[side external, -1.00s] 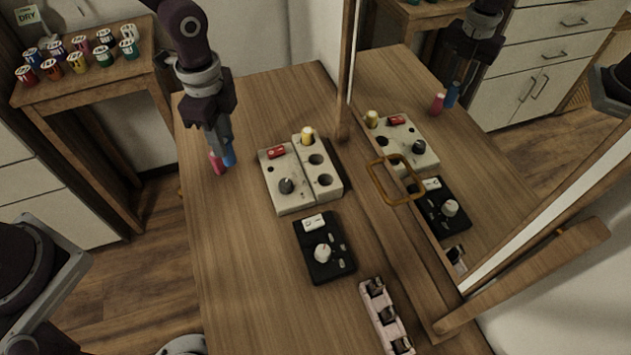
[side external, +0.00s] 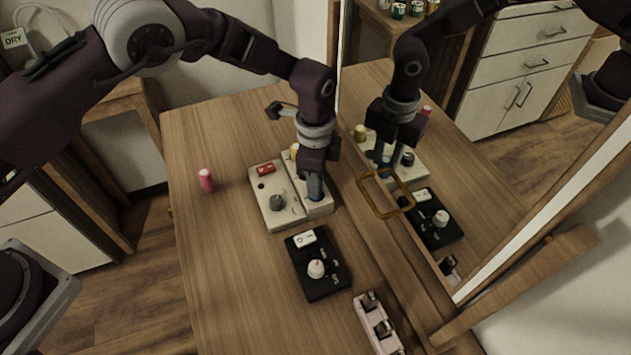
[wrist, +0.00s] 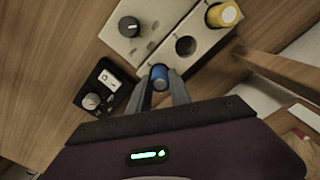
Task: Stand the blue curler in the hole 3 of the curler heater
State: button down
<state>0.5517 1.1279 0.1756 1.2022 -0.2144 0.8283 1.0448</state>
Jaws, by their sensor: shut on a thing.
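My gripper (side external: 315,190) is shut on the blue curler (wrist: 159,77), which is upright between the two fingers in the wrist view. The curler heater (side external: 272,208) is a pale block with a dial, a red switch and a row of three holes. The curler is at the heater's near-end hole, which it and the fingers cover. I cannot tell how far it is in the hole. The middle hole (wrist: 185,46) is empty. A yellow curler (wrist: 223,14) stands in the far hole.
A pink curler (side external: 206,181) stands alone on the table at left. A black control box (side external: 318,276) sits just nearer than the heater, and a pale pink holder (side external: 377,322) lies at the front. A mirror with a wooden frame (side external: 515,275) stands along the right.

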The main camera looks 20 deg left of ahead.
jog(key=shift+f, duration=0.45)
jog(key=shift+f, duration=0.1)
jog(key=c, duration=1.2)
grip_release()
notch_tip(320, 180, up, 12)
jog(key=shift+r, duration=0.15)
